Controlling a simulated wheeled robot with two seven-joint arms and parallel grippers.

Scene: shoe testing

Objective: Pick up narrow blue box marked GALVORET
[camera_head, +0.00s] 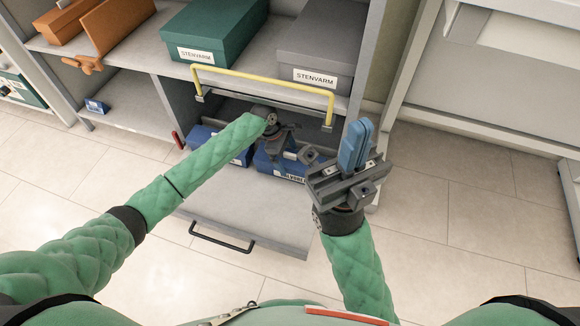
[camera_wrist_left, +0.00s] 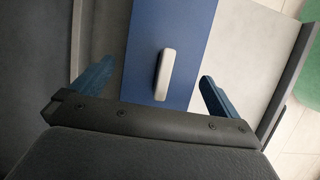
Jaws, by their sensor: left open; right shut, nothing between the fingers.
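A blue box (camera_head: 268,166) sits in the pulled-out lower drawer, with a white label on its front edge that is only partly readable. My left gripper (camera_head: 292,152) is over this box and hides part of it. In the left wrist view, the open fingers of my left gripper (camera_wrist_left: 157,70) straddle a blue box (camera_wrist_left: 190,55) with a pale rounded bar on its face; whether they touch it I cannot tell. A second blue box (camera_head: 243,157) lies to the left in the drawer, partly behind my left arm. My right gripper (camera_head: 356,146) is shut and empty, right of the drawer.
The drawer (camera_head: 245,205) has bare floor in front and a dark handle (camera_head: 221,238). A yellow bar handle (camera_head: 265,83) spans above my left gripper. A green box (camera_head: 213,30) and a grey STENVARM box (camera_head: 322,48) stand on the shelf above. Floor at right is clear.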

